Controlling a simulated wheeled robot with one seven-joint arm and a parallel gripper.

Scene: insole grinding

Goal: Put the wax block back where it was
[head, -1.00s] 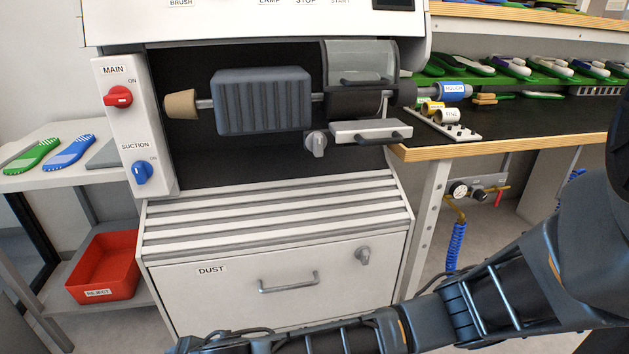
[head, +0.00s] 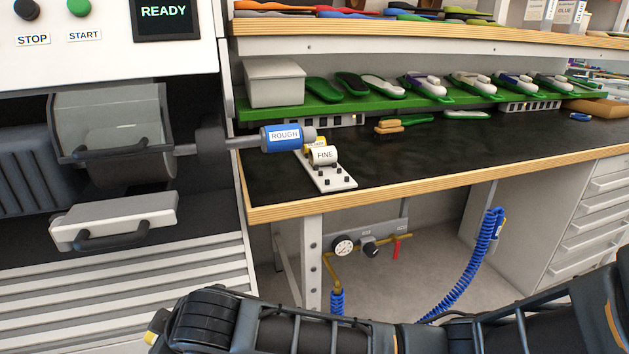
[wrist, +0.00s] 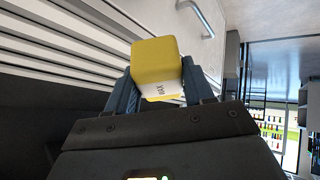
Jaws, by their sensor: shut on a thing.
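The wax block (wrist: 154,60) is yellow with a pale label reading WAX, seen in the wrist view. My gripper (wrist: 160,84) is shut on it, with one dark finger on each side. The block is held up in front of the machine's white slatted front (wrist: 75,50). In the head view my arm crosses the bottom, and a small yellow patch shows at its left end; I cannot tell whether that is the block. The block's original place cannot be told from these frames.
The dark bench top (head: 440,160) has a wooden edge and much free room. A plate with a FINE roll (head: 323,155) and a tan block (head: 388,126) stand on it. The blue ROUGH roll (head: 283,137) juts from the machine over the bench. A grey box (head: 274,82) stands on the green shelf.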

